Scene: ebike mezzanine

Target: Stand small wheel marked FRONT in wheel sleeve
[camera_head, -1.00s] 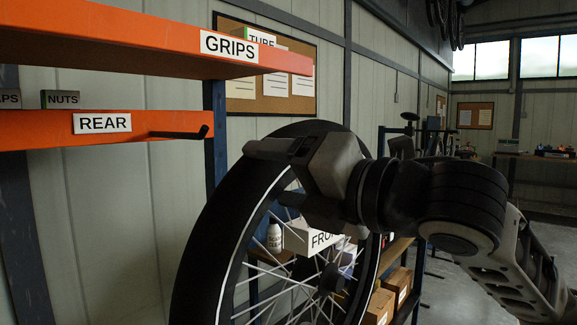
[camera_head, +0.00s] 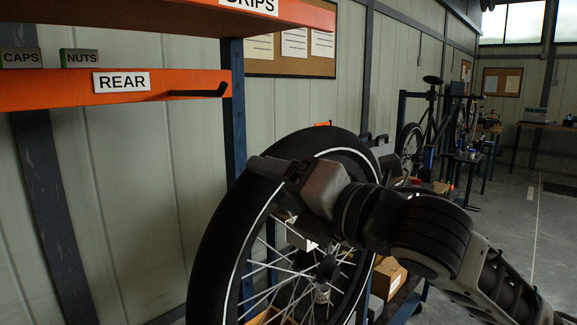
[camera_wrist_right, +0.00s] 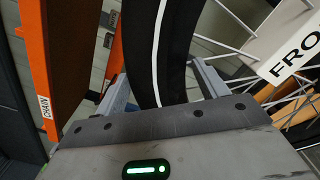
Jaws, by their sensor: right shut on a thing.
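A spoked wheel with a black tyre (camera_head: 215,250) and a thin white line stands upright in front of me in the head view, its lower part cut off by the frame. My right gripper (camera_head: 285,172) is shut on the tyre near its top. In the right wrist view the tyre (camera_wrist_right: 172,45) runs between the two fingers of my right gripper (camera_wrist_right: 162,88). A white plate (camera_wrist_right: 292,52) with the letters "FRO" shows beside the spokes there. My left gripper is not in view. I cannot make out the wheel sleeve.
An orange shelf marked REAR (camera_head: 190,90) with a dark hook is at the left, close to the wheel. Its blue post (camera_head: 236,120) stands behind the tyre. A bike (camera_head: 430,130) and benches are farther back. Floor (camera_head: 500,230) is open at the right.

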